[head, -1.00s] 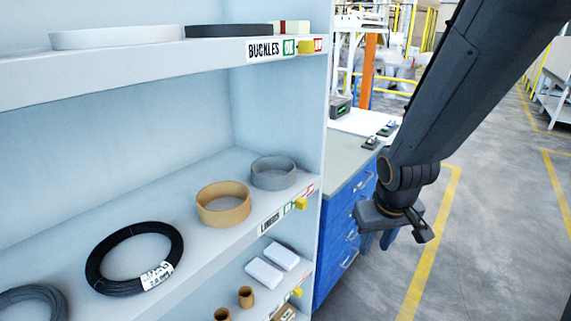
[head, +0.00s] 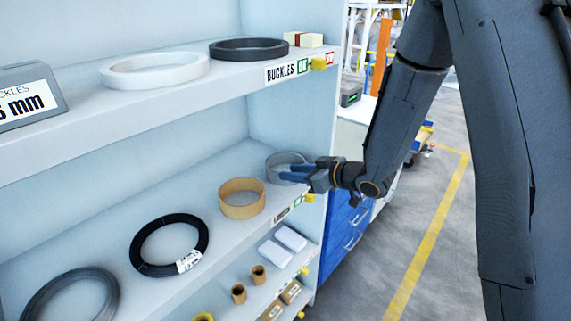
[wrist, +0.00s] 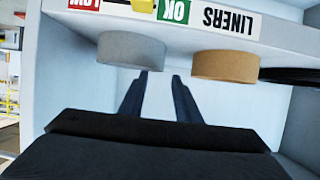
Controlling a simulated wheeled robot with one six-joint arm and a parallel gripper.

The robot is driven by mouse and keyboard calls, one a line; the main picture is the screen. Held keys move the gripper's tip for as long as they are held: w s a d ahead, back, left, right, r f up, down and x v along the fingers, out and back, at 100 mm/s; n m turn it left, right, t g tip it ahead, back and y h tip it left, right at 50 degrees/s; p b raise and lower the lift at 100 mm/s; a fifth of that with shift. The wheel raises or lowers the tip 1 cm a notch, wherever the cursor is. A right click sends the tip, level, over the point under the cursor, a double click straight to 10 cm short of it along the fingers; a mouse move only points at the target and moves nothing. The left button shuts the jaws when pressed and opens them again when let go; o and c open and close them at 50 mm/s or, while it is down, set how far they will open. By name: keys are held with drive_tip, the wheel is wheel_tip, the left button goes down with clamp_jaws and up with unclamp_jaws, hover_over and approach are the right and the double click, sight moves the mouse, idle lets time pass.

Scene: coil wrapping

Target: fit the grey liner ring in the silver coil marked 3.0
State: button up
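The grey liner ring (head: 284,157) stands at the right end of the middle shelf, partly hidden behind my gripper. It also shows in the wrist view (wrist: 131,50), which is upside down. My gripper (head: 294,173) is at the shelf's front edge by the grey ring. Its two fingers (wrist: 163,75) are spread and empty, pointing toward the gap between the grey ring and a tan ring; one fingertip overlaps the grey ring in the picture. A grey wire coil (head: 107,281) lies at the lower left, partly cut off. No 3.0 mark is readable.
The tan ring (head: 241,209) stands beside the grey one. A black coil (head: 142,265) with a white tag lies further left. The upper shelf (head: 90,125) holds a white ring (head: 153,72) and a dark ring (head: 249,54). Blue drawers (head: 345,235) stand beyond the shelf.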

sight(274, 182)
drive_tip(key=shift+p+x, duration=1.45)
drive_tip(key=shift+x, duration=2.9)
clamp_jaws()
